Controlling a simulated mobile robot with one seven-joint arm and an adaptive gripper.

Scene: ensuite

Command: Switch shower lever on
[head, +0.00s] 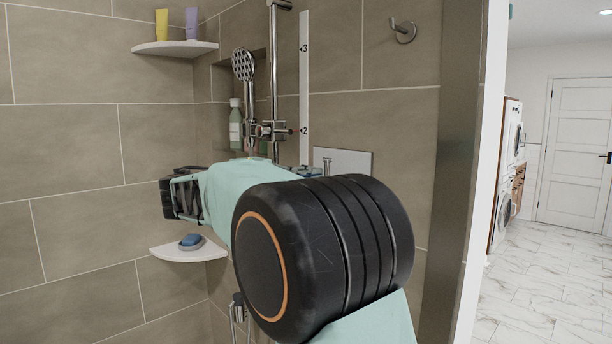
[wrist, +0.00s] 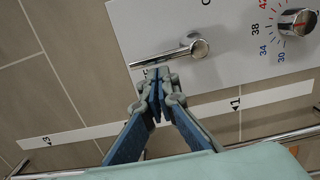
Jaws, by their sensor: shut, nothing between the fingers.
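The shower lever (wrist: 165,56) is a chrome bar on a round knob, mounted on a white control panel (wrist: 235,70). In the wrist view it points left from its knob. My gripper (wrist: 157,84) is shut and empty, with its blue-grey fingertips just below the lever's middle in that picture. I cannot tell whether they touch it. In the head view the panel (head: 356,161) shows on the tiled wall behind my arm, which hides its lower part.
A chrome temperature dial (wrist: 297,22) sits right of the lever. In the head view, a hand shower (head: 243,66) hangs on a rail (head: 274,80) left of the panel. Corner shelves hold two tubes (head: 176,24) and a blue soap (head: 190,241). A pillar (head: 462,120) stands right.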

